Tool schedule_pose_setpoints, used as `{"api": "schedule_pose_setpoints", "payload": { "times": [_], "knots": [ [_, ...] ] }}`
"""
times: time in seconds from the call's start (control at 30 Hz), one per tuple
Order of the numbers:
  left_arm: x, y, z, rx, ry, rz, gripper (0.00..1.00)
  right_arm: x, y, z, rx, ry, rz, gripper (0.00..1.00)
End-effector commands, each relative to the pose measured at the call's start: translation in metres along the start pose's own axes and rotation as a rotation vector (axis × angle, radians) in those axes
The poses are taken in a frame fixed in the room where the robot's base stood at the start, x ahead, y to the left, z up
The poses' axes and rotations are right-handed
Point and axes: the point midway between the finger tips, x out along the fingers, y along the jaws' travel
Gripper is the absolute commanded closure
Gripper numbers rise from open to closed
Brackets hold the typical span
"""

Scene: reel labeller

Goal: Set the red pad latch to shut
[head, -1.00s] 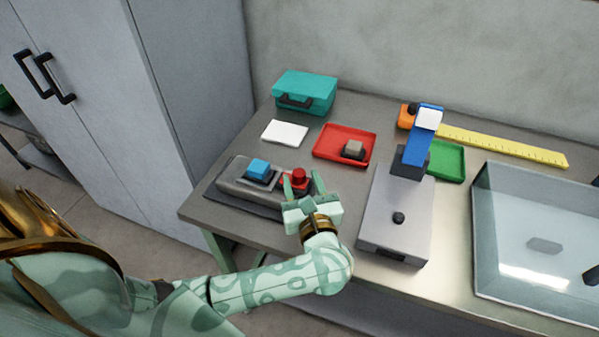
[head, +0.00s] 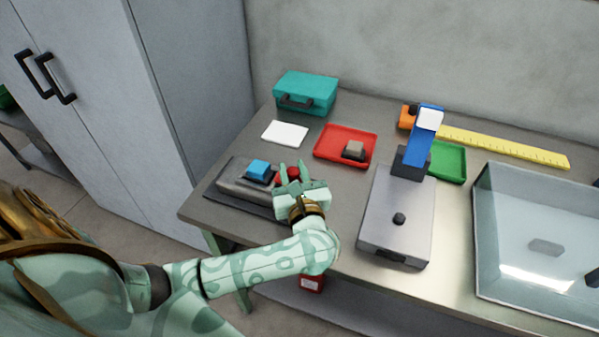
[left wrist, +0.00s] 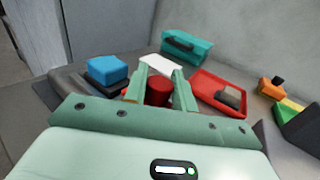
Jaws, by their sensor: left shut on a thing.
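The red pad latch (head: 292,173) is a red knob on a red base, at the right end of a low grey device. In the left wrist view the red knob (left wrist: 158,92) stands between my fingers. My left gripper (head: 293,169) is shut on this knob, with one finger on each side of it. The gripper hides most of the knob and its base in the head view, and I cannot tell the latch's setting. A blue block (head: 258,169) sits on the same grey device (head: 238,183), to the left. My right gripper is not in view.
Behind the device are a white card (head: 285,133), a teal case (head: 306,92) and a red tray (head: 345,144). To the right stands a grey machine (head: 396,217) with a blue lever (head: 425,140), then a clear-topped box (head: 540,240). The table's front edge is close.

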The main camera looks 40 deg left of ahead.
Motion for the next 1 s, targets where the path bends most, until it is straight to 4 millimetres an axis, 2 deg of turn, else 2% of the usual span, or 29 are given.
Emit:
{"api": "schedule_pose_setpoints", "payload": {
  "times": [0.13, 0.37, 0.4, 0.47, 0.8, 0.87, 1.0],
  "knots": [
    [0.011, 0.018, -0.001, 0.002, -0.001, 0.0, 1.0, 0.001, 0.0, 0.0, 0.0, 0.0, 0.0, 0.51],
    [0.013, 0.02, 0.0, 0.001, 0.0, 0.002, 1.0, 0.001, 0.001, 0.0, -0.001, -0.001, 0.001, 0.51],
    [0.013, 0.02, 0.0, 0.001, -0.001, 0.002, 0.71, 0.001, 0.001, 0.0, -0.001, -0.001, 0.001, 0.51],
    [0.013, 0.02, 0.0, 0.001, -0.001, 0.002, 0.54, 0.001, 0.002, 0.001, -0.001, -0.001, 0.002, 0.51],
    [0.009, 0.019, 0.0, 0.001, 0.001, -0.001, 0.53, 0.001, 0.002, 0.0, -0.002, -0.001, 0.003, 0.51],
    [0.003, 0.019, 0.0, 0.001, 0.002, -0.001, 0.53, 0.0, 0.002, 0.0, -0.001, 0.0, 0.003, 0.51],
    [-0.025, 0.019, 0.0, -0.001, 0.006, -0.001, 0.53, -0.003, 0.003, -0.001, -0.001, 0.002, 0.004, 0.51]
  ]
}}
